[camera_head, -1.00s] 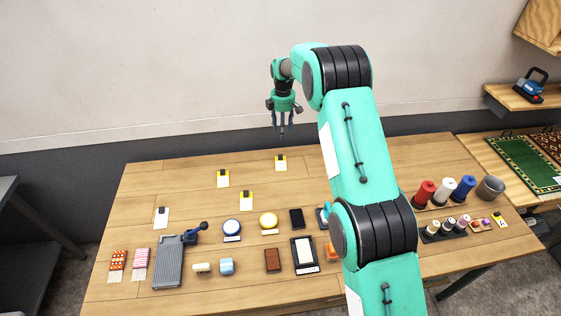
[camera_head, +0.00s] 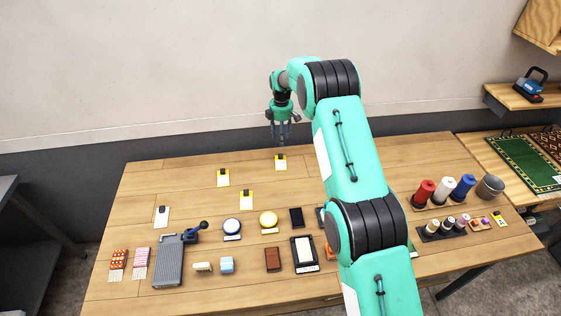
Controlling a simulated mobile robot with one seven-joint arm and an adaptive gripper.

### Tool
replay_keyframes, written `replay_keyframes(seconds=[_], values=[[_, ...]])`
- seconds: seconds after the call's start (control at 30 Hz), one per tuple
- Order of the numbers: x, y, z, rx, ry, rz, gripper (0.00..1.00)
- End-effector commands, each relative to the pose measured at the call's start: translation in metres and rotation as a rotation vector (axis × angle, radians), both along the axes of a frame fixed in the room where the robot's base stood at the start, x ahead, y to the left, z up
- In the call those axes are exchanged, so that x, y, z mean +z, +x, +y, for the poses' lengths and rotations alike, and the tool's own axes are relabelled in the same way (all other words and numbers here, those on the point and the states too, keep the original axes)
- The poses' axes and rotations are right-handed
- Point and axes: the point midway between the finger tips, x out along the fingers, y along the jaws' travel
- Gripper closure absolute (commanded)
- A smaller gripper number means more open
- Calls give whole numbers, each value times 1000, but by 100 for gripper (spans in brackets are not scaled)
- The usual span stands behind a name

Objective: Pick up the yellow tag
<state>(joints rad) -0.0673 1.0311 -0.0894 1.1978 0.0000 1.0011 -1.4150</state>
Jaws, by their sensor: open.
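Three cards with yellow edges and black clips lie on the wooden table: one at the back (camera_head: 281,165), one to its left (camera_head: 223,180), and one in front of these (camera_head: 246,203). A small yellow tag with dark marks (camera_head: 500,219) lies at the table's right end. I cannot tell which of these is the yellow tag meant. My gripper (camera_head: 281,139) is open and empty, pointing down. In the picture it shows just above the back card, apart from it.
A white card with a black clip (camera_head: 161,217) lies at left. The table's back left is mostly clear.

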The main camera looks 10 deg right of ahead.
Motion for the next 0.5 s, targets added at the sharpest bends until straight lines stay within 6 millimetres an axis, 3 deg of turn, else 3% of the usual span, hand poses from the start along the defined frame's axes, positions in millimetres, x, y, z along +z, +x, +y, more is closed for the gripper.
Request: replay_keyframes(seconds=[0.2,0.5], values=[[-37,-1,0,0,-1,3,55],[-60,0,0,0,0,0,55]])
